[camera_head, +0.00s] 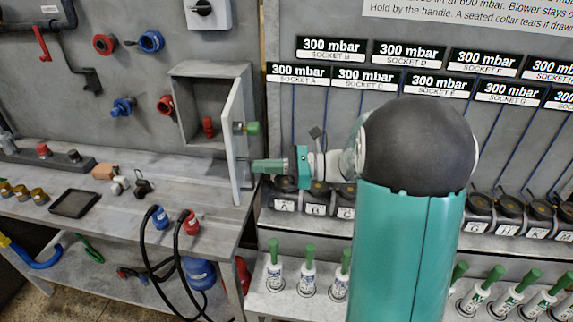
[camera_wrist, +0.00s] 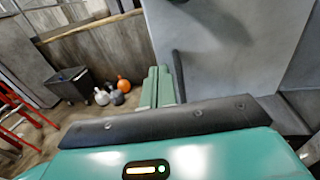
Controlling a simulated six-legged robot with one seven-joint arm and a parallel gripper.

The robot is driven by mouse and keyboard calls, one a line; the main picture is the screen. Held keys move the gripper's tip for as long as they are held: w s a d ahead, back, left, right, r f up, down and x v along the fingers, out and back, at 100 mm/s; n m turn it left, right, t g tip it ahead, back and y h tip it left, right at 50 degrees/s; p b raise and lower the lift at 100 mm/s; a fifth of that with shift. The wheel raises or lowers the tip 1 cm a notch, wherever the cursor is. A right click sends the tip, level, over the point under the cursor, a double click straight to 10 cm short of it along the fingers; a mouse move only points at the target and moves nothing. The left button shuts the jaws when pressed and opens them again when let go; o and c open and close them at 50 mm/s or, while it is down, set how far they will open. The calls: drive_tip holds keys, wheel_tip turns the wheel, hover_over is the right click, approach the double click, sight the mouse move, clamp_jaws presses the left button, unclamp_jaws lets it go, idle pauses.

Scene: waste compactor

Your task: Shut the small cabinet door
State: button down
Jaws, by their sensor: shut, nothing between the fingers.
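The small grey cabinet (camera_head: 205,70) is on the back wall above the bench, and a red item stands inside it. Its pale door (camera_head: 236,140) is open, hinged at the cabinet's right side and swung out toward me. A green knob (camera_head: 252,128) sticks out from the door's right-hand face. My gripper (camera_head: 256,165) is shut and empty, at the right-hand face of the door, below the knob. I cannot tell whether the fingertips touch it. In the wrist view my green fingers (camera_wrist: 160,88) are together beside a large grey panel (camera_wrist: 225,45), probably the door.
The bench (camera_head: 200,190) holds a black tray (camera_head: 75,203), small fittings and two cabled plugs. Right of the door are socket labels, a row of black reels (camera_head: 510,208) and green-topped bottles (camera_head: 307,280). A dark bin (camera_wrist: 70,84) stands on the floor.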

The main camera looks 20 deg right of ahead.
sight(235, 166)
drive_tip(key=x, duration=0.2)
drive_tip(key=shift+a, duration=0.35)
drive_tip(key=shift+w+a, duration=0.4)
drive_tip(key=shift+a, duration=0.15)
